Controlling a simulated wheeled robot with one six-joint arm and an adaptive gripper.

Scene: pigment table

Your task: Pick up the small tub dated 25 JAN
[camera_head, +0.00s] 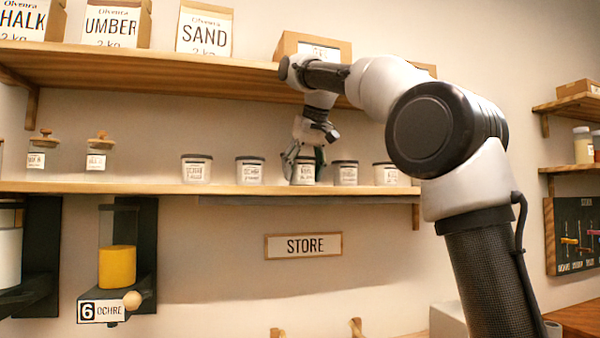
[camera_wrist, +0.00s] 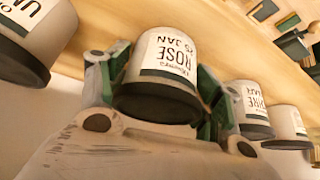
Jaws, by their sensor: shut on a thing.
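The small tub (camera_head: 304,173) is pale with a dark lid and is on the long middle shelf, between other tubs. In the wrist view the tub (camera_wrist: 164,56) has a white label, upside down, reading ROSE with a date ending in 5 JAN; the first digit is hard to read. My gripper (camera_head: 306,163) reaches down to it from above. In the wrist view my gripper (camera_wrist: 160,90) has its green-padded fingers on either side of the tub, shut on it. The tub looks upright and level with its neighbours; I cannot tell whether its base touches the shelf.
Similar tubs stand to the left (camera_head: 249,170) and close on the right (camera_head: 345,173) along the shelf (camera_head: 150,187). An upper shelf (camera_head: 150,69) with bags and boxes is just above my wrist. Two corked jars stand at the far left.

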